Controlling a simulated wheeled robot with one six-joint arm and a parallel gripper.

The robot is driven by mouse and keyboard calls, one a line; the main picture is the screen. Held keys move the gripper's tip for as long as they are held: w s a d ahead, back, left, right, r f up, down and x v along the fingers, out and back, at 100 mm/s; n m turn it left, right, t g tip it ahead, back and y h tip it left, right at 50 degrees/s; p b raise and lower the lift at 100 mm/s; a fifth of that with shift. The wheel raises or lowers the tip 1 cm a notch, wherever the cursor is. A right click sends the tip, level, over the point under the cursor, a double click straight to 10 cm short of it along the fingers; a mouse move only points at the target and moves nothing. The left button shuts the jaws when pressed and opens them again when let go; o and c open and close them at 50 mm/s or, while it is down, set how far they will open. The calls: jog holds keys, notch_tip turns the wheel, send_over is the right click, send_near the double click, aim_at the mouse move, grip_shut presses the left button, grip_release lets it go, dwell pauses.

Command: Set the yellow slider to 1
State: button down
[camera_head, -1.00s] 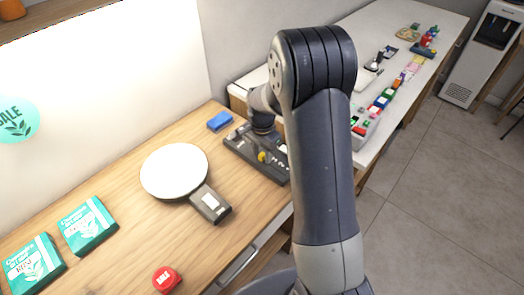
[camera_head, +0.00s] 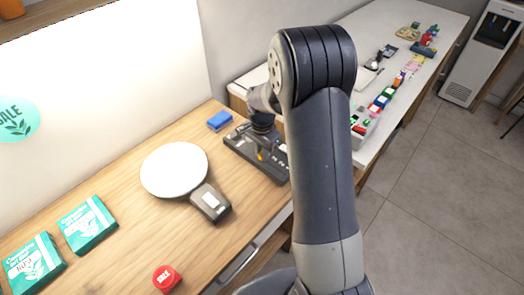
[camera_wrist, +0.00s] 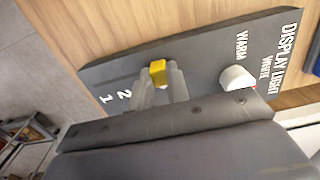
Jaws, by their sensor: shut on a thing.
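The yellow slider (camera_wrist: 157,72) is a small knob on a dark control panel (camera_wrist: 110,73) with white lettering. In the wrist view it sits to the right of the printed 2 and 1, nearer the 2. My gripper (camera_wrist: 161,88) has its two grey fingers closed around the yellow slider, partly hiding it and its slot. A white knob (camera_wrist: 237,77) sits further right, near the WARM and WHITE labels. In the head view the panel (camera_head: 243,155) lies on the wooden counter, with my gripper (camera_head: 262,150) above it; my arm covers its right end.
A round white plate (camera_head: 174,170) with a dark display unit (camera_head: 210,203) stands left of the panel. A blue block (camera_head: 220,121) lies behind it. A white counter (camera_head: 400,45) holds small items.

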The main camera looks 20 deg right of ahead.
aim_at(285, 174)
jog(key=s+d, duration=0.1)
jog(key=s, duration=0.1)
jog(key=s+d+b, duration=0.1)
jog(key=s+d, duration=0.1)
jog(key=s, duration=0.1)
jog(key=s+d+b, duration=0.1)
jog(key=s+d, duration=0.1)
jog(key=shift+s+d, duration=0.1)
jog(key=shift+s, duration=0.25)
jog(key=c, duration=1.4)
grip_release()
jog(key=shift+s+d, duration=0.1)
jog(key=shift+o, duration=0.2)
notch_tip(285, 174, up, 11)
jog(key=shift+b, duration=0.3)
jog(key=shift+f, duration=0.15)
